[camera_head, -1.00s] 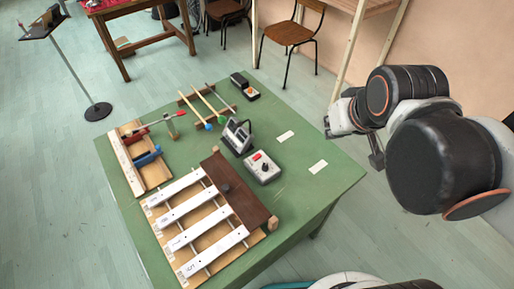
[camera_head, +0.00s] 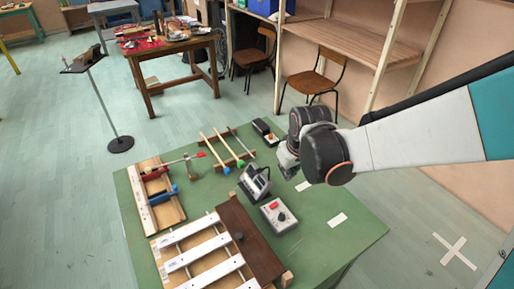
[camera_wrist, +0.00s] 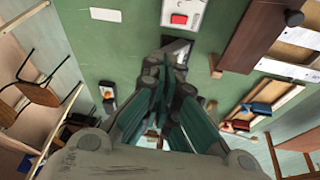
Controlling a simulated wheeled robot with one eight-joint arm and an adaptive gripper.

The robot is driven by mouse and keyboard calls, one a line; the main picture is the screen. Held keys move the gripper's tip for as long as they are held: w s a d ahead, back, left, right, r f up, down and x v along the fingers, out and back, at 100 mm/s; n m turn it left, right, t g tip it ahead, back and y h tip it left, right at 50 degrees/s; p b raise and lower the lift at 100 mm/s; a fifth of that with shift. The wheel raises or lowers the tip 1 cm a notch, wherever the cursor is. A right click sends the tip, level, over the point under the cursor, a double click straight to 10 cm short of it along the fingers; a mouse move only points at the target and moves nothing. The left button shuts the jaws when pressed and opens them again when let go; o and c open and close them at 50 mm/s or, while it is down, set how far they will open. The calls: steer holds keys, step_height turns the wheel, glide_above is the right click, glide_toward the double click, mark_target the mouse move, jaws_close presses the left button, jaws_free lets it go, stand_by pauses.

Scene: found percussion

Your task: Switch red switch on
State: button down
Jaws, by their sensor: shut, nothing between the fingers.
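A light grey box (camera_head: 281,218) with a red switch (camera_head: 273,205) and a dark knob stands on the green table, right of a small dark-framed device (camera_head: 255,181). In the wrist view the red switch (camera_wrist: 179,19) shows on its pale box at the top edge. Whether it is on or off is too small to tell. My gripper (camera_head: 287,166) is above the table's far right part, behind and apart from the box in the head view. In the wrist view its fingers (camera_wrist: 168,62) are shut and empty, pointing towards the dark-framed device and partly covering it.
A board with red and blue parts (camera_head: 163,195), mallets (camera_head: 222,148) and white bars (camera_head: 190,240) occupy the table's left and front. A small black box (camera_head: 266,131) sits at the back. Bare green table lies right of the switch box.

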step_height(320, 180, down, 2)
steer(key=s+a, duration=0.1)
steer(key=a, duration=0.1)
steer(key=n+b, duration=0.1)
steer(key=b, duration=0.5)
glide_above(274, 204)
steer(key=shift+g, duration=0.3)
step_height(274, 204, down, 13)
steer(key=shift+r, duration=0.1)
steer(key=shift+w+f, duration=0.1)
steer(key=shift+f, duration=0.45)
